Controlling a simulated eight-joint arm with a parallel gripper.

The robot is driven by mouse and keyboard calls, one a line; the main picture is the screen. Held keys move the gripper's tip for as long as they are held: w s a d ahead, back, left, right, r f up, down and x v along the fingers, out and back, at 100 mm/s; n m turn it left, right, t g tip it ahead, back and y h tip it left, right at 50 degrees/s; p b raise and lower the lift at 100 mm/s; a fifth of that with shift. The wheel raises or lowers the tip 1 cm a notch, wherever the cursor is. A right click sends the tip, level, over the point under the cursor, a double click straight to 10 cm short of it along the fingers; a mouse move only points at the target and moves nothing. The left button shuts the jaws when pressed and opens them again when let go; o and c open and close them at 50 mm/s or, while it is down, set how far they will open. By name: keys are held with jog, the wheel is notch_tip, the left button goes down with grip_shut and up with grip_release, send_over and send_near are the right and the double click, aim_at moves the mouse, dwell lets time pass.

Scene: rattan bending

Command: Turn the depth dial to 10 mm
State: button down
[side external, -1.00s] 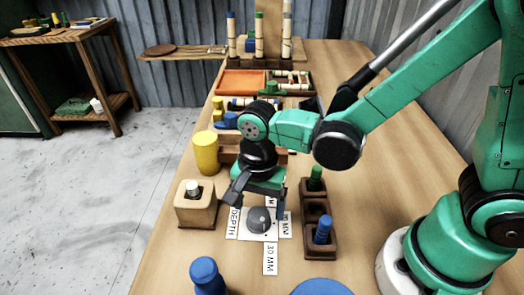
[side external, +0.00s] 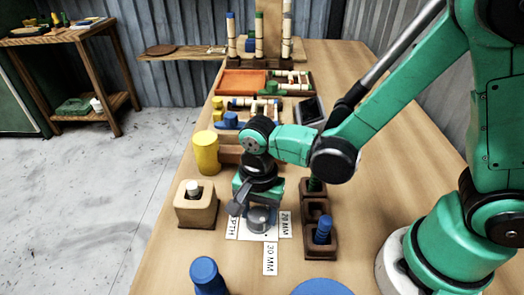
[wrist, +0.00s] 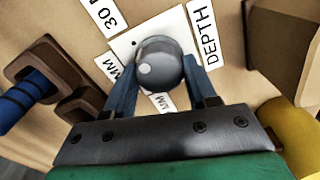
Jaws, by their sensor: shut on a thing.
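The depth dial is a round grey knob (side external: 258,221) on a white plate on the bench; it also shows in the wrist view (wrist: 155,58) with a pale round spot on its top. My gripper (side external: 255,210) is down at the dial, its two dark fingers shut on the knob's sides. White labels surround the dial: DEPTH (wrist: 207,37), 30 MM (side external: 270,259) and 20 MM (side external: 285,224). Another label ending in MM (wrist: 160,101) is partly hidden between my fingers. The dial's pointer mark cannot be made out.
A dark wooden holder (side external: 322,251) with blue and green handled tools stands right of the dial. A wooden block (side external: 196,212) with a white peg stands left, a yellow cylinder (side external: 206,152) behind it. A blue peg (side external: 206,276) stands in front.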

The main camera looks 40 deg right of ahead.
jog(key=n, duration=0.5)
jog(key=shift+n, duration=0.3)
jog(key=n, duration=0.6)
jog(key=shift+a, duration=0.1)
jog(key=n, duration=0.6)
jog(key=shift+n, duration=0.4)
jog(key=n, duration=0.5)
jog(key=shift+a, duration=0.1)
jog(key=shift+n, duration=0.4)
jog(key=shift+c, duration=1.4)
grip_release()
